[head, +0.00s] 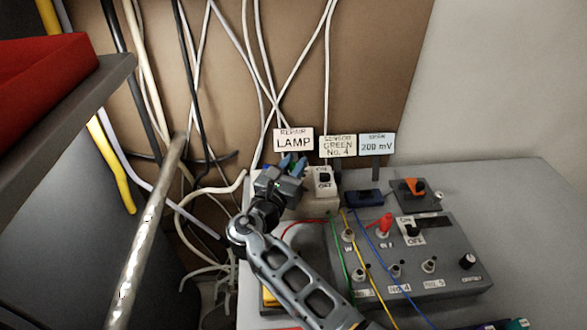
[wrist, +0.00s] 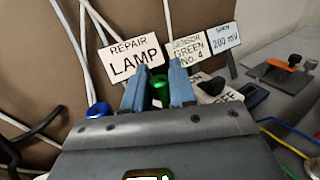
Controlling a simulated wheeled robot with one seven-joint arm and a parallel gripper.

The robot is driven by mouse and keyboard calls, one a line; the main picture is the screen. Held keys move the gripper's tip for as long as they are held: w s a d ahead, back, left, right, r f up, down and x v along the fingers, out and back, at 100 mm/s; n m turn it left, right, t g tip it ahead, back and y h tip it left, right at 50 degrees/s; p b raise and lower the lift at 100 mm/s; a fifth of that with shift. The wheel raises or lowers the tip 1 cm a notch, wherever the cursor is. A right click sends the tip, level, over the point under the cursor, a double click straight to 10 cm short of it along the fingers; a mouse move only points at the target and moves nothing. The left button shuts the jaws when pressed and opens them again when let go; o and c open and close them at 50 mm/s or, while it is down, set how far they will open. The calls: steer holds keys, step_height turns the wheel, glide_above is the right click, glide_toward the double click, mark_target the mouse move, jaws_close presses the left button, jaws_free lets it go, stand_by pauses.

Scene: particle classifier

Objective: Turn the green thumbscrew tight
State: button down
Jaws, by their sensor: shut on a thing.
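The green thumbscrew (wrist: 160,84) shows in the wrist view as a small green head between the two blue fingers of my gripper (wrist: 160,84). The fingers are shut on it, and they cover its sides. In the head view my gripper (head: 291,162) is at the left end of the small light-coloured box (head: 318,204), below the LAMP sign (head: 293,141). The thumbscrew is mostly hidden there by the fingers. How far it is turned in cannot be told.
A blue knob (wrist: 97,110) stands left of my fingers. An ON/OFF switch (head: 324,178) is close on the right. The grey control panel (head: 450,262) with knobs, a red part (head: 384,225) and coloured wires lies further right. Loose cables hang behind.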

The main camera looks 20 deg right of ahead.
steer(key=shift+m+g+h, duration=0.6)
steer(key=shift+g, duration=0.1)
steer(key=c, duration=1)
jaws_free()
steer(key=shift+c, duration=0.2)
steer(key=b+v, duration=0.1)
steer(key=v, duration=0.6)
steer(key=shift+s+a, duration=0.25)
steer(key=shift+s, duration=0.05)
